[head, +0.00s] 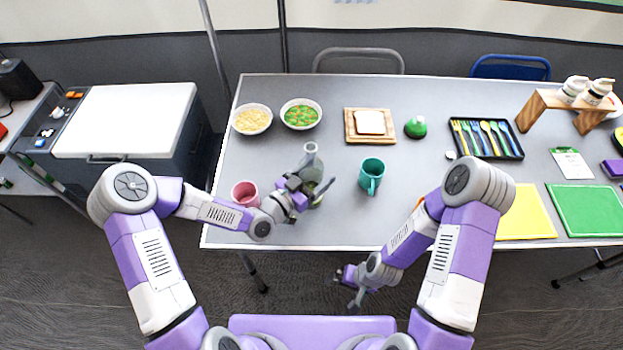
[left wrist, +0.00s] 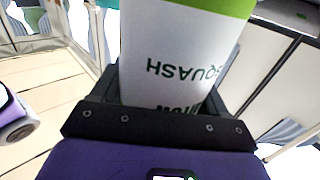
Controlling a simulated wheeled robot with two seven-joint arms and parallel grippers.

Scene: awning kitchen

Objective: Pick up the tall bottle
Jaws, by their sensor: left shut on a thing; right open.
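The tall bottle (head: 311,158) is grey-green in the head view, near the left-middle of the table, its lower part partly hidden by my left gripper (head: 312,192). My left gripper is shut on the bottle. In the left wrist view the bottle (left wrist: 175,55) fills the space between the fingers, with a white label reading "SQUASH" upside down and a green band. I cannot tell whether its base touches the table. My right gripper (head: 350,286) is open and empty, in front of the table's near edge.
A pink cup (head: 244,191) stands left of the bottle and a teal mug (head: 371,176) right of it. Two food bowls (head: 252,119) (head: 301,114), bread on a board (head: 351,134) and a green round item (head: 415,127) lie behind. A cutlery tray (head: 512,154) is further right.

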